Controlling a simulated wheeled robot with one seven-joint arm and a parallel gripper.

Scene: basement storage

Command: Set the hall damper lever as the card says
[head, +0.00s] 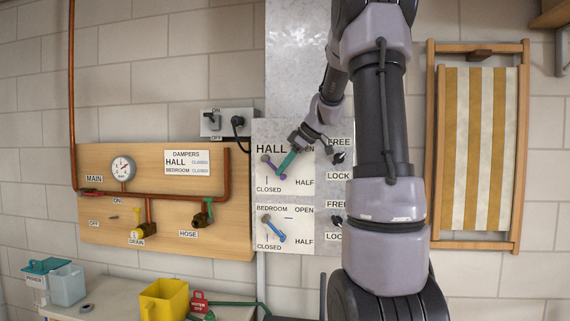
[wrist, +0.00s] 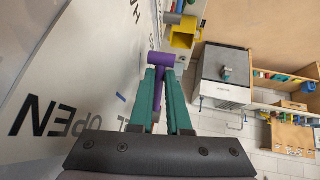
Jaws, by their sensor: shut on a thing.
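The card (head: 186,162) under the heading DAMPERS reads HALL CLOSED and BEDROOM CLOSED. The purple hall damper lever (head: 268,161) is on the HALL panel, marked OPEN, HALF and CLOSED. It slants down to the right from its pivot, between the CLOSED and HALF marks. My gripper (head: 281,173) has teal fingers, which reach down to the lever's lower end and partly hide it. In the wrist view my gripper (wrist: 165,98) is shut on the purple lever (wrist: 161,61), whose round part shows beyond the fingertips.
A dark FREE/LOCK knob (head: 338,158) sits right of the hall lever, close to my arm. The blue bedroom lever (head: 273,228) is just below. A board with copper pipes (head: 150,196) is at left, and a folded striped deckchair (head: 478,150) hangs at right.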

